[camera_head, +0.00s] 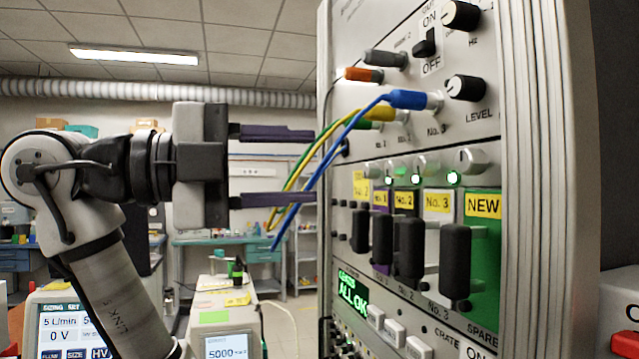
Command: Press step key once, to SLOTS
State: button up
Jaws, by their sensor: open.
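The rack panel (350,235) stands at the right and carries a small dark display (352,297) with green text; its large line reads ALL OK, and the small line above is hard to read. Several white keys (394,332) sit in a row to the right of and below the display. Their labels are too small to read, so I cannot tell which is the step key. My gripper (313,166) is open, with two dark fingers pointing right toward the panel. It is well above the display and keys, and touches neither.
Blue, yellow and green cables (340,130) hang from the panel and cross the picture near my fingertips. Black-handled modules (409,248) stick out above the keys. A bench instrument reading 5000 (228,348) stands below my gripper. A red control (624,344) is at far right.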

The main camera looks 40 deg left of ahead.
aim_at(375, 317)
jog(key=k+l, duration=0.7)
jog(key=k, duration=0.2)
